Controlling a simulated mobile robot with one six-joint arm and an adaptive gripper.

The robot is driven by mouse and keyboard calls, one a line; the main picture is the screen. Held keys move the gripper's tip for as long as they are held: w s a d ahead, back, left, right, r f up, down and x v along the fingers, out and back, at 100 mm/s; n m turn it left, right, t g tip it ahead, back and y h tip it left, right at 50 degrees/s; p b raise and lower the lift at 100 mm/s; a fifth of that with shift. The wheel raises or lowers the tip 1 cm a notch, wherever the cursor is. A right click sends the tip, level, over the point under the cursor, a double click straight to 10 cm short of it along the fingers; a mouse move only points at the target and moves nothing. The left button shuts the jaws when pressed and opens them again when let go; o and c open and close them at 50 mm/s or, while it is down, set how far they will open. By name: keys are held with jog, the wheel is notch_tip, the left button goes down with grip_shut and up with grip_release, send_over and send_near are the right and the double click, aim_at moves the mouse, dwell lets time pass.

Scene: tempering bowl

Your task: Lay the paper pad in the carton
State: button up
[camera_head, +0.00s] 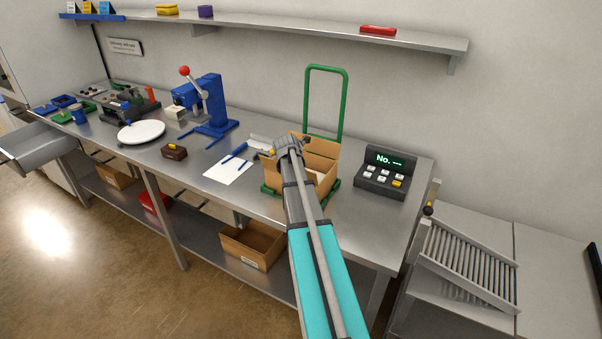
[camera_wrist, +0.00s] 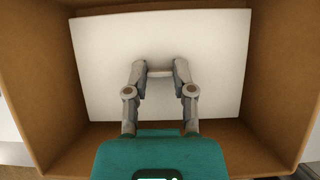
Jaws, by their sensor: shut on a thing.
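The open brown carton (camera_head: 322,161) stands on the bench in front of a green frame; its walls surround the wrist view (camera_wrist: 38,70). The white paper pad (camera_wrist: 110,45) lies flat-looking inside the carton walls and covers most of the floor there. My gripper (camera_wrist: 160,72) reaches down into the carton, its fingers shut on a narrow grip piece at the middle of the pad. Whether the pad touches the carton floor I cannot tell. In the head view my wrist and arm cover much of the carton and pad.
A keypad with a "No." display (camera_head: 383,171) stands right of the carton. A white sheet (camera_head: 228,171) lies to its left. A blue press (camera_head: 209,107) and white plate (camera_head: 141,132) are farther left. The green frame (camera_head: 344,100) rises behind the carton.

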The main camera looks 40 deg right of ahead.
dwell(0.3)
jog(key=o, duration=0.8)
jog(key=shift+r, duration=0.15)
